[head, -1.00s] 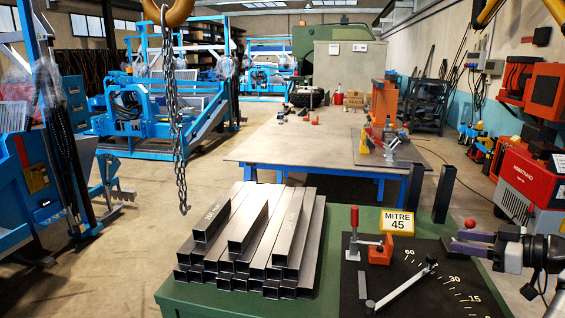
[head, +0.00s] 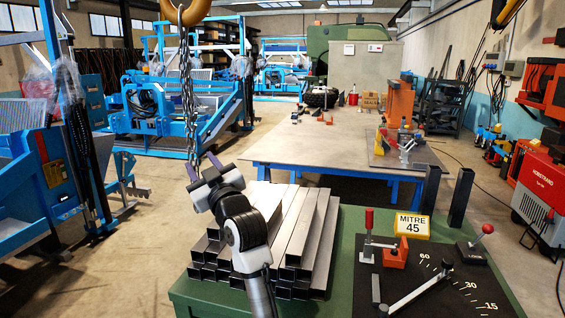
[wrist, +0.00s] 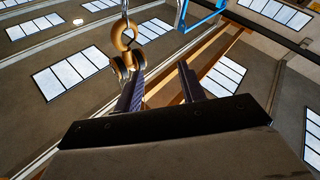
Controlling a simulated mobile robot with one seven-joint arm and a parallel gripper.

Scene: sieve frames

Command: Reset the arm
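My gripper (head: 203,165) is raised at the left of the steel tube stack in the head view, its fingers pointing up beside the hanging chain. In the wrist view its two dark fingers (wrist: 160,85) stand apart with nothing between them. The wrist view looks up at the ceiling, with a yellow hook (wrist: 124,38) beyond the left finger. I cannot tell whether the finger touches the chain (head: 185,70). My arm hides part of the square steel tubes (head: 310,240).
The green bench (head: 345,225) holds the tubes, a MITRE 45 sign (head: 412,224), a red-handled clamp (head: 369,220), a red-knobbed lever (head: 476,245) and a dark angle plate (head: 440,285). A large grey table (head: 330,140) stands behind. Open floor lies left.

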